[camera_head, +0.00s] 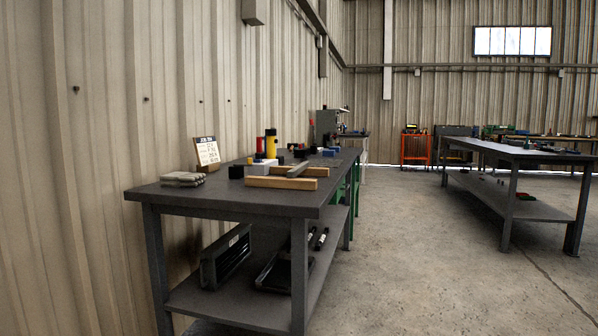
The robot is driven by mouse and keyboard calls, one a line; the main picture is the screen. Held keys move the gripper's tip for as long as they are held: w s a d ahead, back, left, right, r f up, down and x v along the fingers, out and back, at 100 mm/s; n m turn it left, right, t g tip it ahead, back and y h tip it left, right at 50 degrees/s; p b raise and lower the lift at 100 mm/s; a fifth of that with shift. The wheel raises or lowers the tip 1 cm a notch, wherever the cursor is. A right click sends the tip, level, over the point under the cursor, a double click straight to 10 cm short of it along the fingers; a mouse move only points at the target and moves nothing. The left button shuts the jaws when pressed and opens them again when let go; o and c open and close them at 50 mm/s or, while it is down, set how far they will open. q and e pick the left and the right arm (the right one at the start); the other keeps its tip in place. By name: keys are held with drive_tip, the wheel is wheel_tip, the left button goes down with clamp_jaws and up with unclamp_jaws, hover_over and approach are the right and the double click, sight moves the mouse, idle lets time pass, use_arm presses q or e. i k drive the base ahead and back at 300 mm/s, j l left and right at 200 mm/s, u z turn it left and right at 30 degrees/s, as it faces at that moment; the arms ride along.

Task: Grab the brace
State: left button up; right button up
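A grey bar (298,170) lies across two light wooden strips on the near end of the left workbench (225,201). It may be the brace, but I cannot tell for sure. The front wooden strip (272,183) is nearest the bench's front edge, and the rear wooden strip (312,172) lies just behind it. Neither of my grippers is in view.
Grey stacked pieces (183,179), a job card (207,151) and a yellow cylinder (271,147) stand on the same bench. Its lower shelf holds a dark case (226,257). A second bench (520,152) stands right. The concrete floor between them is clear.

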sight(294, 172)
drive_tip(key=i+j+z, duration=0.15)
drive_tip(key=i+z, duration=0.15)
drive_tip(key=i, duration=0.2)
drive_tip(key=i+j+z, duration=0.65)
drive_tip(key=i, duration=0.25)
